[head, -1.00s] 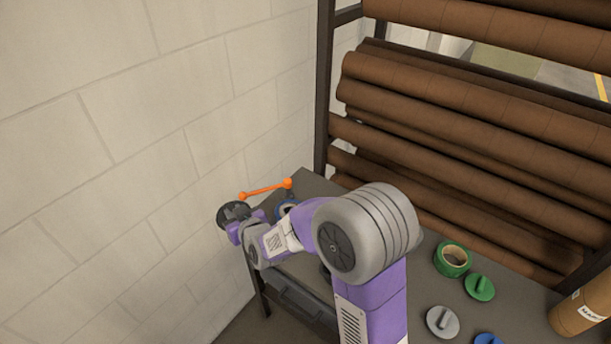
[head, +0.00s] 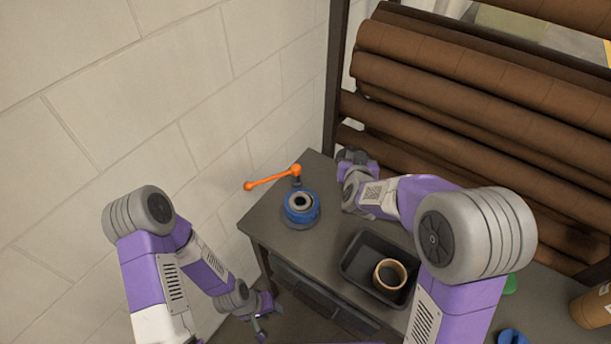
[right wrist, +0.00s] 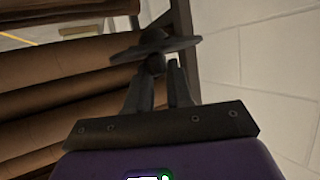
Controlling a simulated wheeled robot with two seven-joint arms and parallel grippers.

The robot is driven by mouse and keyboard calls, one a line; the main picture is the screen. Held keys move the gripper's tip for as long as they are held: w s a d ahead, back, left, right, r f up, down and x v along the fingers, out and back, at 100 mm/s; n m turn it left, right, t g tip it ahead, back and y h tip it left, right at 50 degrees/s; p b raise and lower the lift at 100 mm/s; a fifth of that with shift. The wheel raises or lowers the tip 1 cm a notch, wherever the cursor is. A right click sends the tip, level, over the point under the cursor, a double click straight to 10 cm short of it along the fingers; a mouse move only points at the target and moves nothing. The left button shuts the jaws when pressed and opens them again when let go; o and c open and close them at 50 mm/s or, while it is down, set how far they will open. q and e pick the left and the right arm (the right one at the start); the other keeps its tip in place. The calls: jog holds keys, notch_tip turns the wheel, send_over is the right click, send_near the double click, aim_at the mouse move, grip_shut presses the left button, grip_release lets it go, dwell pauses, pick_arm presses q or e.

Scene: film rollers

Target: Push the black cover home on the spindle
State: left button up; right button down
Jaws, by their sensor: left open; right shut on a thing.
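My right gripper (head: 352,172) is at the far edge of the table, right of the blue roll. It is shut on the black cover (head: 352,155), which is partly hidden by the gripper. In the right wrist view the cover (right wrist: 155,50) is a dark disc with a knob, and the knob sits between the fingertips (right wrist: 158,75). A blue roll (head: 313,209) sits on a round grey base on the table, around a lighter centre hub, seemingly on the spindle. The cover is apart from it. My left gripper (head: 261,312) is open and empty, low beside the table's front edge.
An orange lever (head: 270,180) stands behind the blue roll. A black tray (head: 358,263) with a tan roll (head: 390,275) lies to the right on the grey table (head: 262,221). A rack of brown rollers (head: 450,90) stands behind; a block wall is left.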

jog(key=w+a+f+m+g+h+p, duration=0.1)
jog(key=w+a+m+h, duration=0.2)
jog(key=a, duration=0.5)
jog(key=m+g+h, duration=0.2)
jog(key=m+h, duration=0.1)
jog(key=m, duration=0.1)
send_over(297, 207)
notch_tip(297, 207, down, 7)
jog(key=f+b, duration=0.5)
jog(key=shift+w+f, duration=0.25)
jog(key=shift+w, duration=0.1)
jog(key=shift+f+b, duration=0.4)
jog(key=shift+f, duration=0.5)
jog(key=shift+s+f+p, duration=0.1)
jog(key=shift+s+p, duration=0.05)
jog(key=shift+p, duration=0.5)
jog(key=shift+s+f, duration=0.1)
jog(key=shift+f, duration=0.55)
dwell(0.4)
jog(key=c, duration=0.9)
grip_release()
jog(key=shift+f, duration=0.1)
jog(key=shift+c, duration=0.2)
jog(key=shift+o, duration=0.2)
